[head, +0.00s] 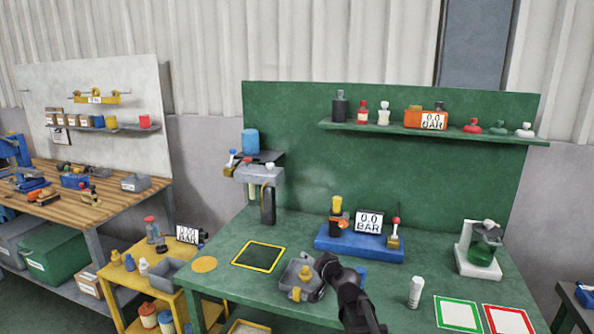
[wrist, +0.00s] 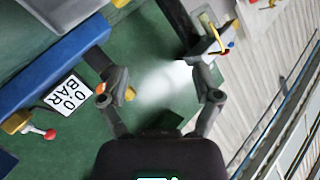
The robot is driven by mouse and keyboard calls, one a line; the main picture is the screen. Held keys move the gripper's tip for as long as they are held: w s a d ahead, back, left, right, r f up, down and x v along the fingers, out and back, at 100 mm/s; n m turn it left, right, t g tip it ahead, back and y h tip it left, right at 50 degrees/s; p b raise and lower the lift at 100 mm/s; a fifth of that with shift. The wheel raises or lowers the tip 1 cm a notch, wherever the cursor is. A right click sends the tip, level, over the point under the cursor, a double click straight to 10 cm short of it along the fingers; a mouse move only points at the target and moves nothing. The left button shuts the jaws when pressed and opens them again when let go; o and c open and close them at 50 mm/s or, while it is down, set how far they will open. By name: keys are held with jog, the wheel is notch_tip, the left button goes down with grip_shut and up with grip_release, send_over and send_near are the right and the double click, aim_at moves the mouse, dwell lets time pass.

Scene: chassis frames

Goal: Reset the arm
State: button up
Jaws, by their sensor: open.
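My arm (head: 352,295) reaches up from the bottom of the head view over the front of the green bench (head: 225,268). The fingertips cannot be made out in the head view.
A blue base with a 0.0 BAR display (head: 369,222) stands mid-bench; the display also shows in the wrist view (wrist: 68,93). A grey press (head: 262,185) stands back left, a green flask stand (head: 481,250) right. A white bottle (head: 415,292) stands at front right. A shelf (head: 430,130) hangs behind.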

jog(key=s+d+f+n+g+p, duration=0.1)
jog(key=s+f+g, duration=0.1)
jog(key=s, duration=0.1)
jog(key=s+f+n+g, duration=0.1)
jog(key=s+g, duration=0.1)
jog(key=s, duration=0.2)
jog(key=s+d+f+g+h+p, duration=0.1)
jog(key=s+f+g, duration=0.1)
jog(key=s+g, duration=0.1)
jog(key=shift+s+d+f+n+p, duration=0.35)
jog(key=shift+s+n, duration=0.05)
jog(key=shift+s, duration=0.1)
jog(key=s+d+f+g+h+p, duration=0.2)
jog(key=s+d+g+h, duration=0.3)
jog(key=s+d, duration=0.4)
jog(key=s+g, duration=0.1)
jog(key=s, duration=0.4)
jog(key=shift+s+d+m+g+p, duration=0.15)
jog(key=shift+m+g+p, duration=0.15)
jog(key=shift+m, duration=0.1)
